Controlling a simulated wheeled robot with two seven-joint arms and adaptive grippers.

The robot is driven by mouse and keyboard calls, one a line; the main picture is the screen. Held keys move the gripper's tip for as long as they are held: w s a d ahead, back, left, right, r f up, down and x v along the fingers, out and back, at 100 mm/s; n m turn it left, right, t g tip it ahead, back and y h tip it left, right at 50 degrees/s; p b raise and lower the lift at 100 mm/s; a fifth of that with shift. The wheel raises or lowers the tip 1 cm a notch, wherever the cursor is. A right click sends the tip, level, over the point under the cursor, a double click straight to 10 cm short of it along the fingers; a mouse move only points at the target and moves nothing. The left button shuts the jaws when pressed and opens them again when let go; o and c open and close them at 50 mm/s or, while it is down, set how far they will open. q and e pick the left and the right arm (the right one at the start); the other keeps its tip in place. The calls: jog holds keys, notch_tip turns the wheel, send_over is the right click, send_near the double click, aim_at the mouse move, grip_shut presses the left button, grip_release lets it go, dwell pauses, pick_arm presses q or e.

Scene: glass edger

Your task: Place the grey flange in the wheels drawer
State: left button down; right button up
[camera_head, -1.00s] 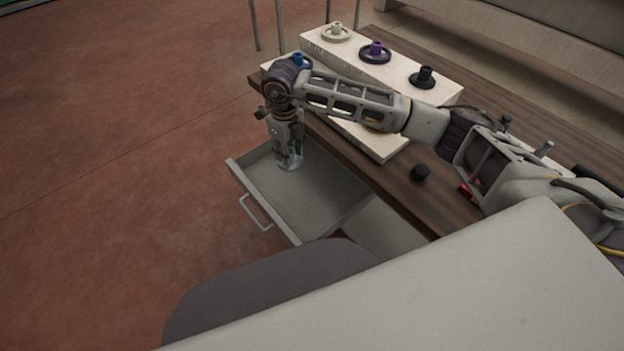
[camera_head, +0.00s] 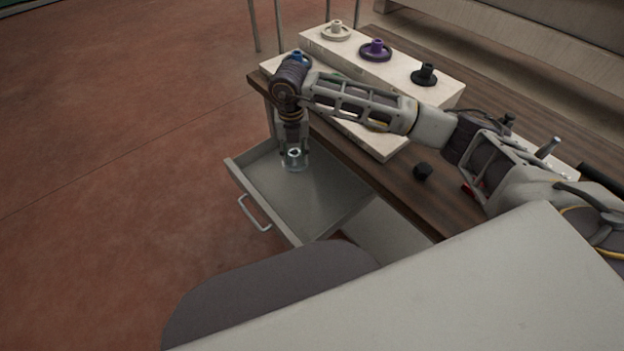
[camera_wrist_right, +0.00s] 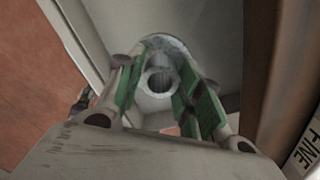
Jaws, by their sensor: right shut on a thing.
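The wheels drawer (camera_head: 318,207) is pulled out from under the wooden table and looks empty inside. My right gripper (camera_head: 294,158) points down over or inside the drawer's far part. In the right wrist view, its green-lined fingers (camera_wrist_right: 160,88) are shut on the grey flange (camera_wrist_right: 161,78), a ring with a round hub. In the head view the flange (camera_head: 294,167) shows only as a small grey shape at the fingertips. I cannot tell whether it touches the drawer floor. My left gripper is not in view.
White stepped blocks on the table (camera_head: 440,150) carry a cream flange (camera_head: 336,31), a purple flange (camera_head: 376,50) and a black flange (camera_head: 424,75). The floor left of the drawer is clear.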

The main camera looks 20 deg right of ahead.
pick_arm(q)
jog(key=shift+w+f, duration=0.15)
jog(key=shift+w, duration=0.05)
pick_arm(e)
jog(key=shift+d+f+m, duration=0.15)
jog(key=shift+d+m, duration=0.05)
jog(key=shift+m, duration=0.9)
send_over(299, 187)
jog(key=shift+f, duration=2.55)
jog(key=shift+s, duration=0.1)
jog(key=shift+f, duration=2.5)
pick_arm(q)
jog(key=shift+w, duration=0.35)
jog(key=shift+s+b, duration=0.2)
jog(key=shift+b, duration=0.1)
pick_arm(e)
jog(key=shift+f, duration=0.1)
